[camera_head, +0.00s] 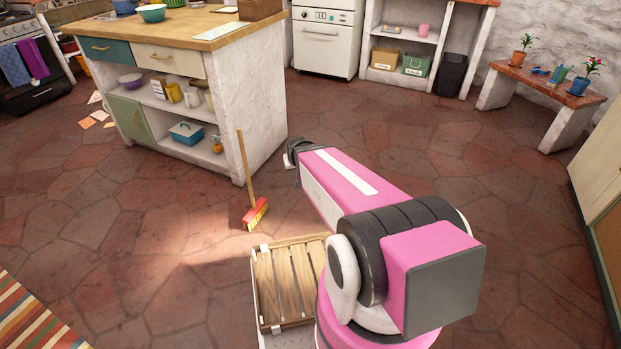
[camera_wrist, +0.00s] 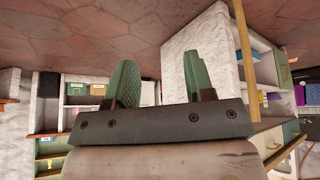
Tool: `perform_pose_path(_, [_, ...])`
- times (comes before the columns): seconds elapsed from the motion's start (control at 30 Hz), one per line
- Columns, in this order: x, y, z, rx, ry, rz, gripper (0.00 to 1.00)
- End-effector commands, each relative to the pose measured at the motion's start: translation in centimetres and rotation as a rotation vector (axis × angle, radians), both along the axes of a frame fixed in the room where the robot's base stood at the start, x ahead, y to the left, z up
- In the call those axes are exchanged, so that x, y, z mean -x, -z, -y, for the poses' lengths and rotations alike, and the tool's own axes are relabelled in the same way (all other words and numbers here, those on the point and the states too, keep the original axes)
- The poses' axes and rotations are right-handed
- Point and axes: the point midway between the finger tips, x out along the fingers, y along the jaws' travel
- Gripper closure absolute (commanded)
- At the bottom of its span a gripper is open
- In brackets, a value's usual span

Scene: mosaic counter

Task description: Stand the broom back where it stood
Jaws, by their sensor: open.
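The broom (camera_head: 247,172) stands on its red and yellow brush head (camera_head: 256,214) on the tiled floor, near the front corner of the white kitchen island. Its wooden handle points up with a slight tilt in the picture; I cannot tell whether it touches the island. In the wrist view the broom handle (camera_wrist: 245,60) runs to the right of the fingers, outside them. My gripper (camera_wrist: 158,78) is open and empty, its two green fingers apart. In the head view my arm reaches toward the island's end wall, right of the broom, and the fingers are not clearly visible.
The island (camera_head: 240,90) has a wooden top and open shelves with crockery. A slatted wooden tray (camera_head: 284,283) is in front of my arm's base. A bench (camera_head: 545,92) with plants stands at the right. A striped rug (camera_head: 35,315) lies at lower left. The floor around the broom is clear.

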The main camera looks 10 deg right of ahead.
Motion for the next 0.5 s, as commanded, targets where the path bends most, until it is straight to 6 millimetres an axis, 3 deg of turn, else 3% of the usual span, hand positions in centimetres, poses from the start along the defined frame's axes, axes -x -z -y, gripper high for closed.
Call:
perform_pose_path(0.03, [2.3,-0.9,0.9,-0.003,0.016,-0.079,0.52])
perform_pose_path(0.1, [4.9,-1.6,1.7,-0.007,0.027,-0.191,0.52])
perform_pose_path(0.23, [8.8,-3.0,2.6,-0.022,0.039,-0.356,0.52])
perform_pose_path(0.37, [11.1,-3.9,3.0,-0.037,0.043,-0.454,0.52])
perform_pose_path(0.5, [11.8,-4.2,3.2,-0.041,0.041,-0.488,0.52])
